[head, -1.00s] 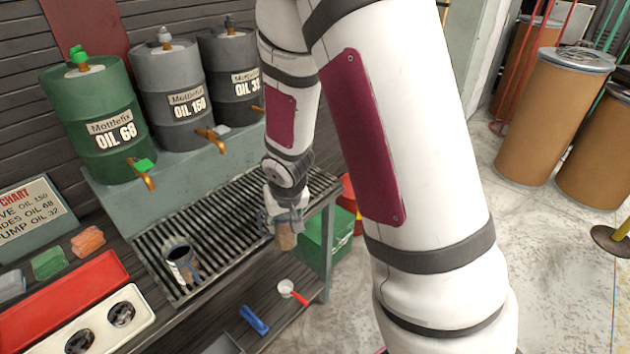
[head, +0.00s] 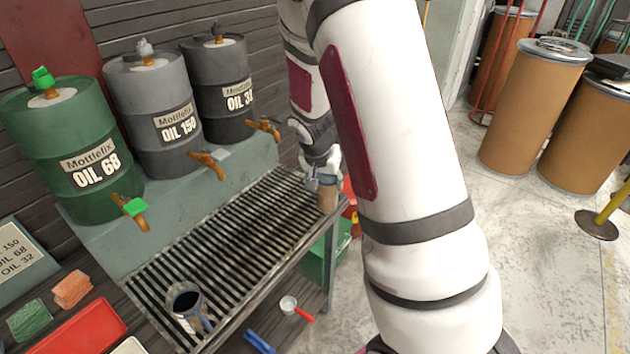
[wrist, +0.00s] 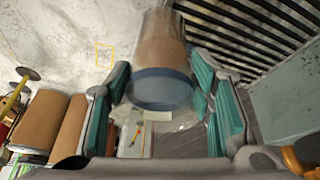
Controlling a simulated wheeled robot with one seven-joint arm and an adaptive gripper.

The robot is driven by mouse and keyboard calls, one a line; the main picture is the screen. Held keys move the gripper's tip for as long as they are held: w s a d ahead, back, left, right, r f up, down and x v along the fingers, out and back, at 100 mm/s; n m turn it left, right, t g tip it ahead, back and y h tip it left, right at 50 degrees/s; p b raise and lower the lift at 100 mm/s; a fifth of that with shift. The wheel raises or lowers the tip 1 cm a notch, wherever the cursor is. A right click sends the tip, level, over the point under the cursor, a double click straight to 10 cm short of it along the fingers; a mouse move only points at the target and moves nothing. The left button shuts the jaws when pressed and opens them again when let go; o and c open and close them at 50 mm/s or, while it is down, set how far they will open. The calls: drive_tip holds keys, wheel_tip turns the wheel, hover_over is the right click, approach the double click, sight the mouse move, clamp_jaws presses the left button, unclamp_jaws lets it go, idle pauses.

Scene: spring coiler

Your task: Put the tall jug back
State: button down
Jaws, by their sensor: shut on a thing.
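My gripper (head: 325,178) is shut on a tall jug (head: 327,198) at the far right end of the slatted drip grate (head: 228,222). The jug looks tan-brown in the head view. In the wrist view the jug (wrist: 160,50) is between my teal-padded fingers, with a clear wall, brown inside and a blue-grey band at its near end. Whether it touches the grate or hangs above it I cannot tell. Another jug (head: 190,318), grey with dark liquid inside, stands at the grate's near left end, apart from my gripper.
Green (head: 65,150), grey (head: 155,100) and dark (head: 218,70) oil drums with taps stand behind the grate. A red tray (head: 70,335) lies front left. A red-handled scoop (head: 290,304) and a blue tool (head: 260,341) lie on the shelf below. Floor right is open, with brown drums (head: 535,110).

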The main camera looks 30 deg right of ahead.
drive_tip(key=w+f, duration=0.4)
drive_tip(key=w, duration=0.2)
drive_tip(key=shift+d+p, duration=0.3)
drive_tip(key=shift+p, duration=0.15)
drive_tip(key=shift+f, duration=0.15)
drive_tip(key=c, duration=0.7)
unclamp_jaws()
drive_tip(key=shift+c, duration=0.2)
